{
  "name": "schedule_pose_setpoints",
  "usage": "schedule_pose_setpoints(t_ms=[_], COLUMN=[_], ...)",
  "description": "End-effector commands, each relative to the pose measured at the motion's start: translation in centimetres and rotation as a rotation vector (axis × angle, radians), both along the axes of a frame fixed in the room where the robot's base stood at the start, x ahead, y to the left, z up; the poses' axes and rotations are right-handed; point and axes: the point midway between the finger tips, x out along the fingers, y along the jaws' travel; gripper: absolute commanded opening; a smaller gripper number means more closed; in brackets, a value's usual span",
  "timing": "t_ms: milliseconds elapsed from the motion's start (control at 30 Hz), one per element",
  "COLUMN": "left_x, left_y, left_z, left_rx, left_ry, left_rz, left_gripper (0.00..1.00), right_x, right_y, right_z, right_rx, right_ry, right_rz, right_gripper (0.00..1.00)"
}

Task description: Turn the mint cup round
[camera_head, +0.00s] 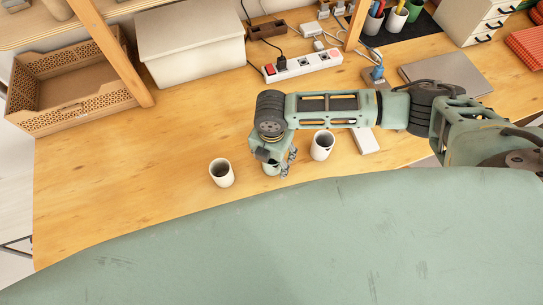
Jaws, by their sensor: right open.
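My right gripper (274,162) points down over the wooden desk, between two off-white cups, with its jaws open. A small pale green shape (271,169) shows low between its fingers. It may be the mint cup, mostly hidden by the gripper, but its colour is close to the gripper's own and I cannot tell its handle or facing. One off-white cup (221,174) stands upright to the left of the gripper. Another off-white cup (321,147) stands upright close to its right, under my forearm. My left gripper is not in view.
A wooden crate (70,122), a lidded white box (190,47) and a power strip (304,66) stand along the back of the desk (120,190). A white slab (366,140) and a grey laptop (447,70) lie right. The desk's left part is clear.

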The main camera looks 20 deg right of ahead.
Motion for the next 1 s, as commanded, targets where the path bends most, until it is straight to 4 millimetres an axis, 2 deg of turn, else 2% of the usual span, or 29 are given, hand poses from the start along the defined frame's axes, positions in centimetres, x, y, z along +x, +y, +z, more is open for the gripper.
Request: schedule_pose_setpoints(t_ms=[167,267,700,833,1000], left_x=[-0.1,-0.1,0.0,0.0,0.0], left_y=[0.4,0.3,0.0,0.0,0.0], left_z=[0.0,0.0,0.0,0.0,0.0], left_rx=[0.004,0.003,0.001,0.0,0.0], left_ry=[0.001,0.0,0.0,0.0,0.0], left_rz=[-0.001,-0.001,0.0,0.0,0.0], left_gripper=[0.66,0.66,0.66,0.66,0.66], right_x=[0.0,0.1,0.1,0.1,0.1], right_y=[0.0,0.0,0.0,0.0,0.0], right_z=[0.1,0.9,9.5,11.2,12.0], right_rx=[0.0,0.0,0.0,0.0,-0.001], right_ry=[0.0,-0.001,-0.003,-0.001,-0.001], right_rz=[0.0,0.0,0.001,0.0,-0.001], right_gripper=[0.66,0.66,0.66,0.66,0.66])
